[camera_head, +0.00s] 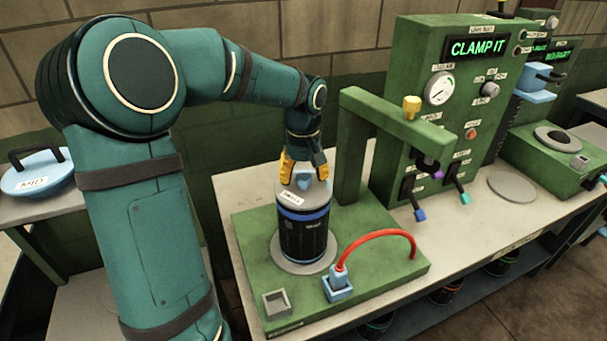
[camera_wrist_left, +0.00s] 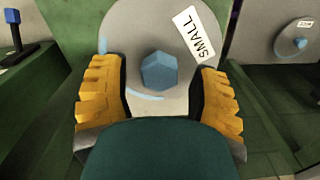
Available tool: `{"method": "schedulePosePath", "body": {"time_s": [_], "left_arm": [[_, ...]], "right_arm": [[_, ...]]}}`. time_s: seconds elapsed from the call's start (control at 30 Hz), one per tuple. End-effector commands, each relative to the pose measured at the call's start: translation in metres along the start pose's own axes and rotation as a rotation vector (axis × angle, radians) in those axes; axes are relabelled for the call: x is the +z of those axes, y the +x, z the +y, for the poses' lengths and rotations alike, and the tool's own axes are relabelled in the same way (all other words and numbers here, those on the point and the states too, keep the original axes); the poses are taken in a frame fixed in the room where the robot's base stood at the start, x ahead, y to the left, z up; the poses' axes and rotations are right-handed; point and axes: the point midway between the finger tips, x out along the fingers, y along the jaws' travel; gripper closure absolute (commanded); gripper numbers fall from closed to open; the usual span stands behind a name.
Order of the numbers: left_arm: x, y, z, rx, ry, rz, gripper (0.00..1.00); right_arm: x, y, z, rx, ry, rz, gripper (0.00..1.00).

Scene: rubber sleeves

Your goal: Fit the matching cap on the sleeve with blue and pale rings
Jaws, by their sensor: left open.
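A dark sleeve (camera_head: 304,238) with a blue ring near its top stands upright on a round grey plate on the green press base. A grey cap (camera_head: 292,196) with a light-blue knob sits on top of it. In the left wrist view, the cap (camera_wrist_left: 180,105) carries a label reading SMALL, and its blue knob (camera_wrist_left: 158,71) lies between my fingers. My left gripper (camera_head: 302,172) points down over the cap, with its yellow fingers open on either side of the knob. It also shows open in the left wrist view (camera_wrist_left: 160,95). My right gripper is out of view.
A green machine (camera_head: 440,120) with a CLAMP IT display and an overhanging arm (camera_head: 385,115) stands close to the right. A red hose (camera_head: 375,235) loops over the base front. A light-blue lid (camera_head: 38,178) labelled MID lies on the left table. Several sleeves stand below.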

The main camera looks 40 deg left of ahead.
Motion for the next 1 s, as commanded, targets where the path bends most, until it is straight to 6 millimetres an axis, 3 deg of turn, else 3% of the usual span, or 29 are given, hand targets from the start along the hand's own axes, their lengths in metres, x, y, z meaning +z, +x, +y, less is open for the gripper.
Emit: {"method": "schedulePosePath", "body": {"time_s": [0.17,0.6,0.8,1.0], "left_arm": [[-0.001,-0.021,0.001,0.004,0.001,0.006,0.4],[0.0,-0.103,0.001,0.003,0.0,0.003,0.4],[0.0,-0.118,0.0,0.002,0.0,0.002,0.4],[0.0,-0.119,0.0,0.001,0.0,0.001,0.4]], "right_arm": [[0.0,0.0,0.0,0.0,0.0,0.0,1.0],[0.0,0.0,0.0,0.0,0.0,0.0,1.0],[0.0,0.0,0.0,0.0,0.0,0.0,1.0],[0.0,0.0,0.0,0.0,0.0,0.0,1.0]]}}
